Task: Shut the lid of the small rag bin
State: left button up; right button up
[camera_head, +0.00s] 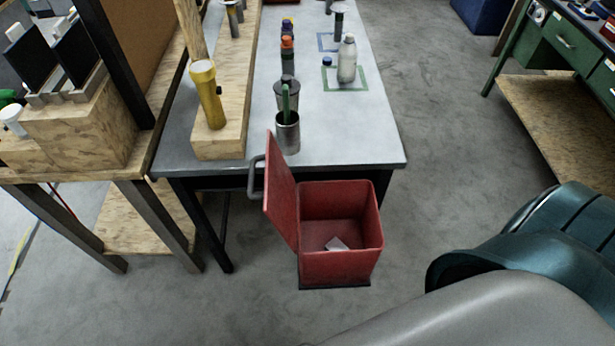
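The small red rag bin (340,264) stands on the floor in front of the near end of the grey-topped table. Its red lid (280,192) is open, standing nearly upright on the left side of the bin, with a grey handle (254,176) on its outer face. A pale scrap (337,244) lies inside the bin. Neither of my grippers is in view. A smooth grey shape at the bottom right looks like part of my arm.
The grey-topped table (370,136) holds a metal cup (287,134), bottles and a yellow flashlight (208,94) on a wooden block. A wooden bench stands left. A dark teal rounded object (545,235) is at right. Floor beside the bin is clear.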

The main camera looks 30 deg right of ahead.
aim_at(279, 195)
jog(key=i+j+z, duration=0.1)
jog(key=j+z, duration=0.15)
jog(key=z, duration=0.15)
jog(key=i+j+z, duration=0.1)
jog(key=j+z, duration=0.15)
jog(key=z, duration=0.15)
jog(key=j+z, duration=0.25)
jog(key=z, duration=0.15)
jog(key=j+z, duration=1.2)
jog(key=j, duration=0.25)
